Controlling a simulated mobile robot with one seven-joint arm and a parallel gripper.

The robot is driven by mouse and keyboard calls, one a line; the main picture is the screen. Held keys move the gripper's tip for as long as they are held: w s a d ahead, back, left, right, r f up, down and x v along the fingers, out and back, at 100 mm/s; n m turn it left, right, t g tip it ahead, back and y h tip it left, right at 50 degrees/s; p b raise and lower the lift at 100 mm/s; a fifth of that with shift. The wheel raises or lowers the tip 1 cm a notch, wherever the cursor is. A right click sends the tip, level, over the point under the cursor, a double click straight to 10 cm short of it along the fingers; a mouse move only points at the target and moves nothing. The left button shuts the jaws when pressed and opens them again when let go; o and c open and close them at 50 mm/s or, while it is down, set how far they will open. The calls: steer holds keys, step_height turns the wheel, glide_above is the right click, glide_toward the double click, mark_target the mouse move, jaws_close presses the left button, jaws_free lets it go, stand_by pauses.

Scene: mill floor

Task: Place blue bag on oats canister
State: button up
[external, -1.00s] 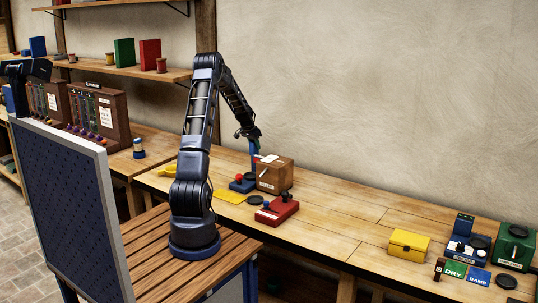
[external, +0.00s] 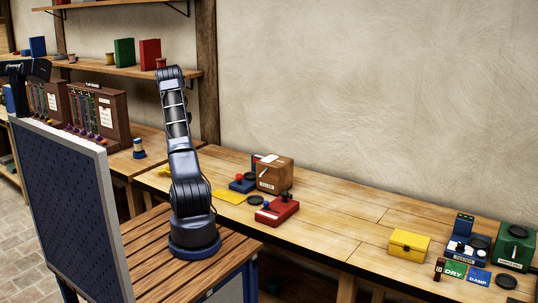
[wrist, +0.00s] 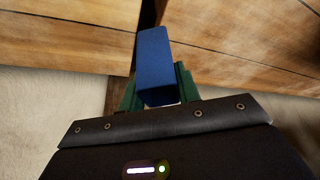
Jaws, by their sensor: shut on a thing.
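The blue bag (wrist: 153,62), a smooth, narrow blue block-like shape, shows in the wrist view between green fingers. My gripper (wrist: 156,92) is shut on it and holds it above wooden planks. In the external view the gripper and the bag are hidden behind my arm. I cannot make out which thing is the oats canister. A small cylinder with blue and pale bands (external: 139,148) stands on the bench at the left, its label unreadable.
The bench holds a brown box (external: 275,175), a red device (external: 277,210), a yellow box (external: 409,245) and a green device (external: 515,247). Bare bench (external: 350,215) lies between the red device and the yellow box. A shelf (external: 130,80) with coloured upright blocks hangs behind my arm.

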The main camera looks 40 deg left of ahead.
steer(key=s+a+r+n, duration=0.2)
steer(key=s+a+r, duration=0.2)
steer(key=s+a, duration=0.4)
step_height(320, 180, up, 18)
steer(key=n+g+y, duration=0.2)
steer(key=n, duration=0.3)
glide_above(137, 139)
step_height(137, 139, down, 20)
steer(key=shift+a+r, duration=0.1)
steer(key=shift+a, duration=0.05)
steer(key=o, duration=1)
